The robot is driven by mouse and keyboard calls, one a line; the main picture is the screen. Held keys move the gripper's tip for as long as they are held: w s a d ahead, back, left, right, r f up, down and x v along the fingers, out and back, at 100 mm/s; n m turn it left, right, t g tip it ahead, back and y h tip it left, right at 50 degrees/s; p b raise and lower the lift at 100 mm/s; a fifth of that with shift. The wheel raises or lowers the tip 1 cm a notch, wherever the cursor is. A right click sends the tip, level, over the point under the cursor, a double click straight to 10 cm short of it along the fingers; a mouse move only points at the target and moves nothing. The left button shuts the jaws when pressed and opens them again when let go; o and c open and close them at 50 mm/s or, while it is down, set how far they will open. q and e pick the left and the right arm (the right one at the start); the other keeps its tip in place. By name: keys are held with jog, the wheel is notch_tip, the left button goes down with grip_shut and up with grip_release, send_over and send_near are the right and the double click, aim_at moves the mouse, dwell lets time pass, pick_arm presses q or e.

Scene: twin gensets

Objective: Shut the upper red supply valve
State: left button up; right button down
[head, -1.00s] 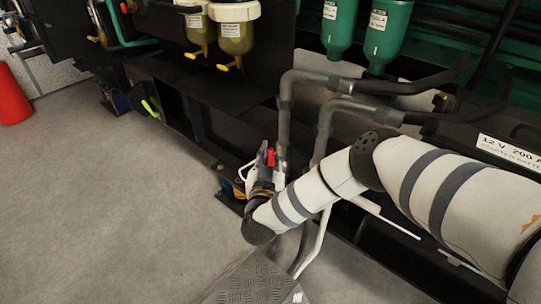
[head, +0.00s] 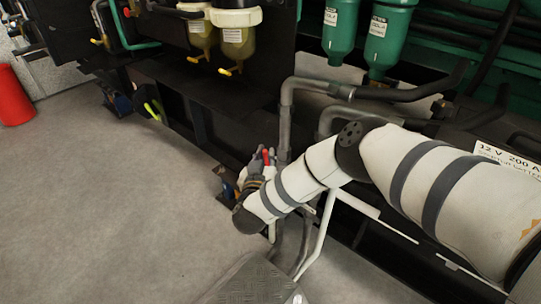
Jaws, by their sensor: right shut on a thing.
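My right arm comes in from the right. Its right gripper (head: 265,158) is low beside the grey vertical pipes, shut on a small red valve handle (head: 265,156). The fingers cover most of the handle, and the valve body behind them is hidden. I cannot tell from this view how far the handle is turned. My left gripper is not in view.
Grey pipes (head: 286,120) rise just behind the gripper. Filter bowls (head: 236,38) with yellow drain taps and green canisters (head: 387,38) hang above. A red cylinder (head: 13,98) stands at the far left. The floor (head: 120,210) at left is clear.

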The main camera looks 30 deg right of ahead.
pick_arm(q)
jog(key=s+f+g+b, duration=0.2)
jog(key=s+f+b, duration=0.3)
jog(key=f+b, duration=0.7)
jog(key=b, duration=0.4)
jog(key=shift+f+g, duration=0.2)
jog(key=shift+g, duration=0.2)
pick_arm(e)
jog(key=w+a+f+n+g, duration=0.2)
jog(key=w+f+n+g, duration=0.3)
jog(key=f+n+g, duration=0.3)
jog(key=shift+n+g+h, duration=0.3)
jog(key=shift+n+g, duration=0.2)
jog(key=shift+g, duration=0.2)
jog(key=shift+r, duration=0.1)
jog(key=c, duration=1.9)
grip_release()
jog(key=shift+w, duration=0.1)
jog(key=shift+r, duration=0.1)
jog(key=v, duration=1.2)
